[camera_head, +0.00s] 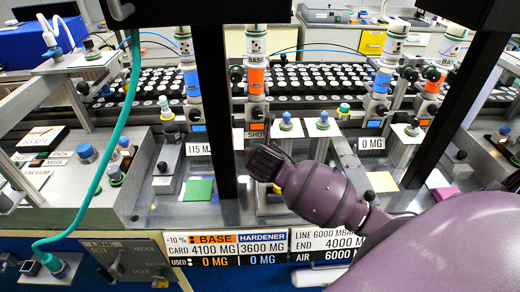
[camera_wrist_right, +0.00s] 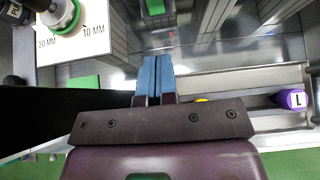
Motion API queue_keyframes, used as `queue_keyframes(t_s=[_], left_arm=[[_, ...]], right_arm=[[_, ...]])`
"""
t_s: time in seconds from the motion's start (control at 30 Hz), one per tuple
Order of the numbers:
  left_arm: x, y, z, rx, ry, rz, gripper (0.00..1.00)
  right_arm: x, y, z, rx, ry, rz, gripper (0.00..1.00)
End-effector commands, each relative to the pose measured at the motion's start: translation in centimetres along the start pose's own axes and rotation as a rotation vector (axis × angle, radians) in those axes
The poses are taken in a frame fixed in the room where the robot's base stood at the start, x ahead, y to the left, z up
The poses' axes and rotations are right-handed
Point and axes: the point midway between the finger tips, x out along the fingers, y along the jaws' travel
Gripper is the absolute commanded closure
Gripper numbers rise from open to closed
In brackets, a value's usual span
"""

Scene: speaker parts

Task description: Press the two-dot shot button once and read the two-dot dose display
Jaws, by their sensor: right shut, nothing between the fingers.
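My right gripper (camera_wrist_right: 154,75) is shut and empty, its blue fingers together in the wrist view. In the head view my purple right arm ends in a dark wrist over the middle station, just under the SHOT label (camera_head: 256,135), and hides what lies below it. One dose display (camera_head: 198,149) reads "115 M", its end cut off by a dark post. Another display (camera_head: 371,143) reads "0 MG". A small black round knob (camera_head: 162,167) stands on the left station. My left gripper is out of view.
Dark vertical posts (camera_head: 212,100) stand on both sides of the middle station. A card (camera_head: 235,250) on the front edge lists base and hardener. A green pad (camera_head: 198,190) lies left of my wrist. A teal hose (camera_head: 130,110) hangs at the left.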

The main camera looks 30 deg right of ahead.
Motion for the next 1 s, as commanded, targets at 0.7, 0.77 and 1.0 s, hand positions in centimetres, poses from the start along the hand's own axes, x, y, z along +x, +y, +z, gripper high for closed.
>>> queue_keyframes(t_s=[0.7, 0.77, 1.0], left_arm=[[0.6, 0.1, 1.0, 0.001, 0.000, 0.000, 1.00], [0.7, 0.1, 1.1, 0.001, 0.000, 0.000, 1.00], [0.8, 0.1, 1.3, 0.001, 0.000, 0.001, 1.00]], right_arm=[[11.0, 0.0, -0.1, 0.002, 0.002, -0.001, 1.00], [11.7, 0.1, -0.1, 0.003, 0.002, -0.001, 1.00], [13.3, 0.0, -0.1, 0.000, 0.001, -0.001, 1.00]])
